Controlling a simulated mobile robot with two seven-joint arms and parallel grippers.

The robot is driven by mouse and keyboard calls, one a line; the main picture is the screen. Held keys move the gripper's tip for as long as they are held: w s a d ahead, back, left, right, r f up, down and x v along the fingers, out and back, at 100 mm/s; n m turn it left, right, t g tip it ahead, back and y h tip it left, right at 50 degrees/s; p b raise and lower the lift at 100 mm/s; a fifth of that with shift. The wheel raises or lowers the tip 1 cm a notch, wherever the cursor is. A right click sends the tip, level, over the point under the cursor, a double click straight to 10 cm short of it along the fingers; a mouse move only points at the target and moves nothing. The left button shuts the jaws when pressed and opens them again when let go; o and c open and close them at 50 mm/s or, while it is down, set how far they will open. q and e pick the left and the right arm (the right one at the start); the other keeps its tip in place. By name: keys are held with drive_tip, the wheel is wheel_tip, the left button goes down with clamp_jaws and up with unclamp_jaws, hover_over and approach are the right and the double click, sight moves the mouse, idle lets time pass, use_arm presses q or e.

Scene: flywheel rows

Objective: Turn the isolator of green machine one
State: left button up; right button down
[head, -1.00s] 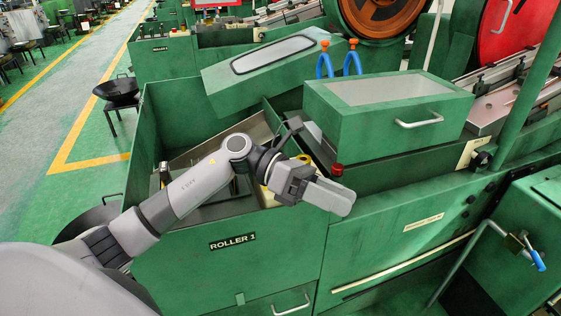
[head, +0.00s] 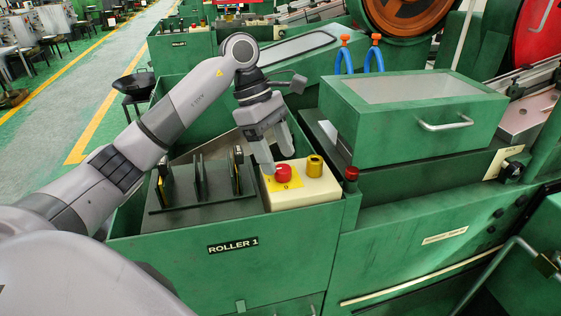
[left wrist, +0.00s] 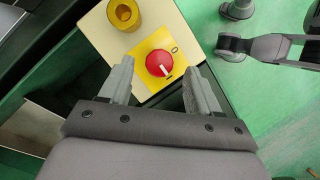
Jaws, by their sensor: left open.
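The green machine with the ROLLER 1 label (head: 233,245) fills the middle of the head view. At its right corner is a cream box (head: 318,190) with a yellow plate carrying the red isolator knob (head: 283,173). My left gripper (head: 279,162) points down at the knob, fingers apart, with nothing held. In the left wrist view the red knob (left wrist: 160,63) with its white pointer line lies between and just beyond the open fingers (left wrist: 158,78). I cannot tell whether the fingers touch it. My right gripper is out of view.
A yellow-gold collar (head: 314,166) sits beside the knob on the cream box. A red-topped post (head: 350,175) stands just right of it. Dark upright plates (head: 200,178) stand to the left. A green tray box (head: 415,115) sits to the right.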

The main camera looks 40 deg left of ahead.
sight(283, 173)
use_arm(q)
drive_tip(key=shift+x, duration=1.2)
drive_tip(key=c, duration=1)
